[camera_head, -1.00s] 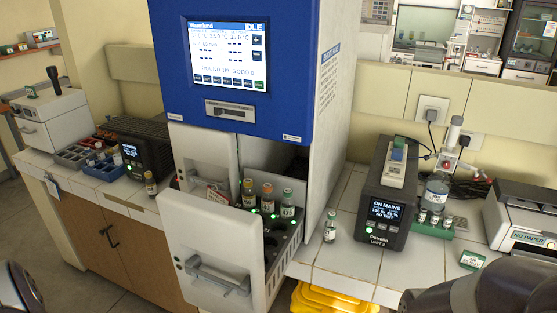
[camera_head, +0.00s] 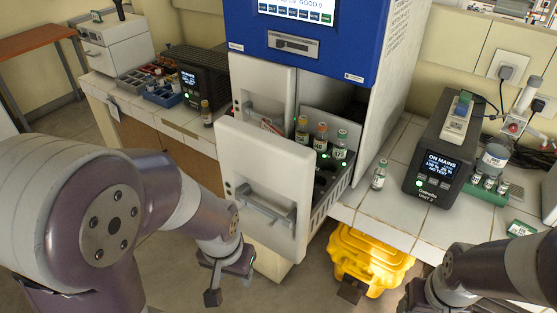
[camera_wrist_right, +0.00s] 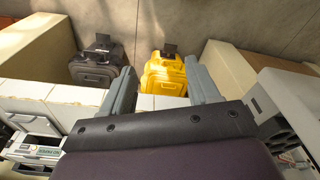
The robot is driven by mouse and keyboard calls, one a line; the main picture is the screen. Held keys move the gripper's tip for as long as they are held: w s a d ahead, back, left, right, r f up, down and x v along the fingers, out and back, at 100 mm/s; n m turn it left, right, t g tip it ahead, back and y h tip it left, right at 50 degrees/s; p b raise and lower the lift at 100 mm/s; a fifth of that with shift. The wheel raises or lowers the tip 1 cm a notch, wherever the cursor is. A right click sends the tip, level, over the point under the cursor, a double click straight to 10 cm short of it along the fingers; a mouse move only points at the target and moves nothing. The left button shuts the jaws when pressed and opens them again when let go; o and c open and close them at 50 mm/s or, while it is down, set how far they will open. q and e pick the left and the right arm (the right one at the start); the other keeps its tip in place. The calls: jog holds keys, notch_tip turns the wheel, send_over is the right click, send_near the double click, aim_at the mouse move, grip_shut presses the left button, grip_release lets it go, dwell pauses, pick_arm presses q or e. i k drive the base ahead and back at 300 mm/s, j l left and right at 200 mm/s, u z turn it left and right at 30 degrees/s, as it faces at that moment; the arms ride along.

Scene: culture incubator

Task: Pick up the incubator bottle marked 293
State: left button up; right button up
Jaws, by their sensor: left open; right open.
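Three small capped bottles stand in the open drawer (camera_head: 262,190) of the blue and white incubator: a left one (camera_head: 302,130), a middle one (camera_head: 320,138) and a right one with a green cap (camera_head: 341,147). Another bottle (camera_head: 379,176) stands on the counter right of the drawer, and one more (camera_head: 207,114) on the counter to the left. I cannot read 293 on any label. My left gripper (camera_head: 231,283) is open and empty, low in front of the drawer. My right gripper is open in the right wrist view (camera_wrist_right: 160,72), with nothing between its fingers.
A dark power unit (camera_head: 443,155) and a green rack of small vials (camera_head: 488,190) stand on the right counter. A yellow bin (camera_head: 370,258) is below it. Clear tiles surround the right-hand counter bottle.

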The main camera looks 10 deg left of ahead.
aim_at(176, 85)
jog(key=u, duration=0.55)
jog(key=i+j+u, duration=0.1)
jog(key=u, duration=1.05)
jog(key=i+u, duration=0.1)
jog(key=u, duration=1)
jog(key=i+u, duration=0.15)
jog(key=u, duration=0.95)
jog(key=l+u, duration=0.1)
jog(key=u, duration=0.5)
jog(key=l+u, duration=0.2)
jog(key=l, duration=1.55)
jog(key=l+z, duration=0.3)
jog(key=i+l+z, duration=0.25)
jog(key=l+z, duration=0.3)
jog(key=l, duration=0.15)
jog(key=i+l+z, duration=0.15)
jog(key=l+z, duration=0.15)
jog(key=z, duration=0.45)
jog(key=l+z, duration=0.15)
jog(key=z, duration=0.8)
jog(key=l+z, duration=0.1)
jog(key=z, duration=0.35)
jog(key=i+z, duration=0.1)
jog(key=z, duration=0.8)
jog(key=i+z, duration=0.1)
jog(key=z, duration=0.35)
